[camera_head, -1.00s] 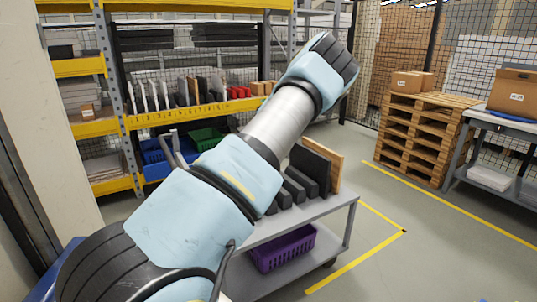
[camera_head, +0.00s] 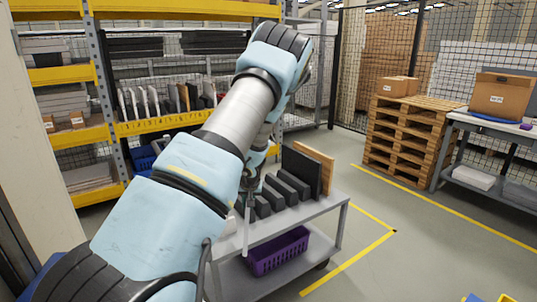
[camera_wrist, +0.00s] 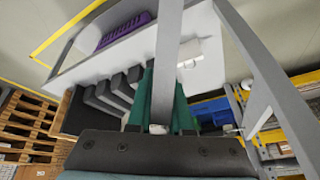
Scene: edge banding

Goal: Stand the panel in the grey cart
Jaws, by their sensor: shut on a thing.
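The grey cart (camera_head: 318,207) stands below my arm, with a row of dark upright divider blocks (camera_head: 283,188) on its top. A black panel (camera_head: 302,172) and a wood-coloured panel (camera_head: 322,165) stand upright at the row's far right end. In the wrist view, my gripper (camera_wrist: 162,125) has teal fingers shut on a thin grey panel (camera_wrist: 168,60), seen nearly edge-on. The held panel is over the cart, beside the dividers (camera_wrist: 118,92). In the head view my arm hides much of the gripper. I cannot tell whether the panel touches the cart.
A small white object (camera_wrist: 198,52) lies on the cart top near the held panel. A purple basket (camera_head: 278,250) sits on the lower shelf. Yellow shelving (camera_head: 165,122) stands behind, and pallets (camera_head: 405,135) to the right. The floor right of the cart is clear.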

